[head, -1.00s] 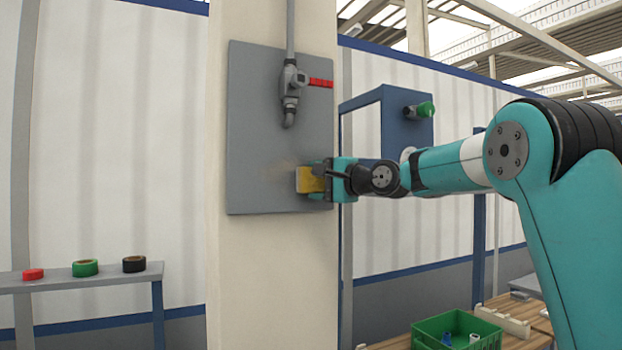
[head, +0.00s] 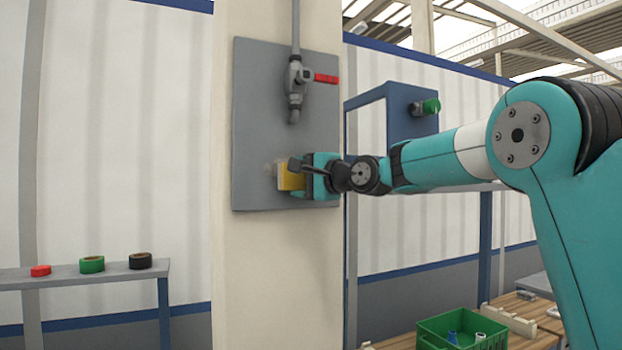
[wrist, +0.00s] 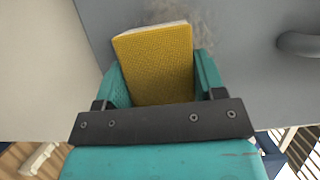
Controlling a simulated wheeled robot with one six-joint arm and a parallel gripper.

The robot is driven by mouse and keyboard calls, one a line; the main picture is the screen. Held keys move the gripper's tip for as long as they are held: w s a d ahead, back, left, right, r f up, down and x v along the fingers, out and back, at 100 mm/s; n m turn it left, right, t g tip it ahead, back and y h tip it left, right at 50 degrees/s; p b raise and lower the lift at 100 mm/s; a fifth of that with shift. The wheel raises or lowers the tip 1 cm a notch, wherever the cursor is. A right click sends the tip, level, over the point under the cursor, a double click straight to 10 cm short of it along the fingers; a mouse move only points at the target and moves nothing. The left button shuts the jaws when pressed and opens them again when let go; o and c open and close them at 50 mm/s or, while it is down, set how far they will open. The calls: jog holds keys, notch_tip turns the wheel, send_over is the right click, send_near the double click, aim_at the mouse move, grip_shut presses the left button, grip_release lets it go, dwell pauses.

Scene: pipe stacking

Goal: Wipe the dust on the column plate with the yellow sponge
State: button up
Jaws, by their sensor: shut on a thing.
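The yellow sponge (head: 291,177) is held in my gripper (head: 305,175), which is shut on it. In the head view the sponge is at the lower middle of the grey column plate (head: 257,110); I cannot tell for certain whether it touches. In the wrist view the yellow sponge (wrist: 158,65) sits between the teal fingers, with a pale far edge towards the plate. A faint patch of dust (head: 268,168) shows just left of the sponge. In the wrist view the dust (wrist: 207,70) shows beyond and right of the sponge. Part of it is hidden behind the sponge.
A valve with a red handle (head: 326,78) and a pipe stand on the plate above my gripper. A blue frame with a green knob (head: 431,106) is to the right. A shelf (head: 100,274) with tape rolls is at left, a green crate (head: 462,325) below right.

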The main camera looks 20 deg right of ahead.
aim_at(253, 166)
jog(key=shift+a, duration=4.2)
jog(key=shift+a+r+p, duration=0.1)
jog(key=shift+r+p, duration=0.75)
jog(key=shift+r, duration=0.4)
jog(key=shift+d+b, duration=0.3)
jog(key=shift+d, duration=1.55)
jog(key=shift+d+p, duration=0.3)
jog(key=shift+d, duration=3.4)
jog(key=shift+a, duration=5.5)
